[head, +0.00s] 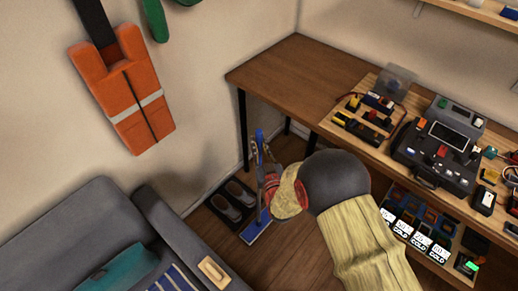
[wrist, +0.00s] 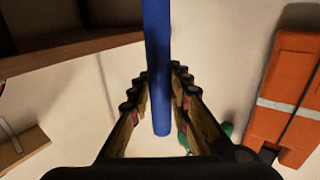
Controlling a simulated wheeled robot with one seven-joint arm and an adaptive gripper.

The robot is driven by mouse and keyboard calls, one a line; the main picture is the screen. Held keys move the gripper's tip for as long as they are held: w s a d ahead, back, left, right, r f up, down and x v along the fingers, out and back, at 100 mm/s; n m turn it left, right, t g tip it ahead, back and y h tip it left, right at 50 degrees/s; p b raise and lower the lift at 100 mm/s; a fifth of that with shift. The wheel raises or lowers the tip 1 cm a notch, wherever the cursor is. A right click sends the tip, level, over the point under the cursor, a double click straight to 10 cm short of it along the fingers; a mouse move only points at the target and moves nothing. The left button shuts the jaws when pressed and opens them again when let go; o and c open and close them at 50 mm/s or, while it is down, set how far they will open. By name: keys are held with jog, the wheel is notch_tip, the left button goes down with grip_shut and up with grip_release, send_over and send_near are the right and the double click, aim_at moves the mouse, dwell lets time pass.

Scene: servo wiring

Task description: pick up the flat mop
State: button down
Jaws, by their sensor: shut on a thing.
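The flat mop (head: 258,226) stands roughly upright in the head view, with a blue pole and a blue-edged flat head near the floor beside a shoe tray. My gripper (head: 261,179) is at the pole, partly hidden by my own arm. In the wrist view the blue pole (wrist: 158,70) runs down from the top edge and ends between the two fingers of my gripper (wrist: 154,90). The fingers are shut on the pole. Whether the mop head touches the floor is hard to tell.
A shoe tray (head: 221,208) with dark shoes lies left of the mop. A wooden desk (head: 290,72) with electronics stands behind and right. A grey sofa (head: 75,228) is at the lower left. An orange vest (head: 125,95) hangs on the wall.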

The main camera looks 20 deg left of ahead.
jog(key=s+d+r, duration=0.1)
jog(key=r, duration=0.1)
jog(key=s+d+r+p, duration=0.1)
jog(key=r, duration=0.1)
jog(key=s+d+r+p, duration=0.1)
jog(key=s+d+r, duration=0.1)
jog(key=r, duration=0.1)
jog(key=p, duration=0.2)
send_near(261, 134)
jog(key=shift+s+d+r, duration=0.4)
jog(key=shift+d+r, duration=0.2)
jog(key=shift+r, duration=0.15)
jog(key=shift+s+d+r, duration=0.35)
jog(key=shift+d+r, duration=0.3)
jog(key=shift+r, duration=0.1)
jog(key=c, duration=2.2)
grip_release()
jog(key=shift+c, duration=0.2)
grip_shut()
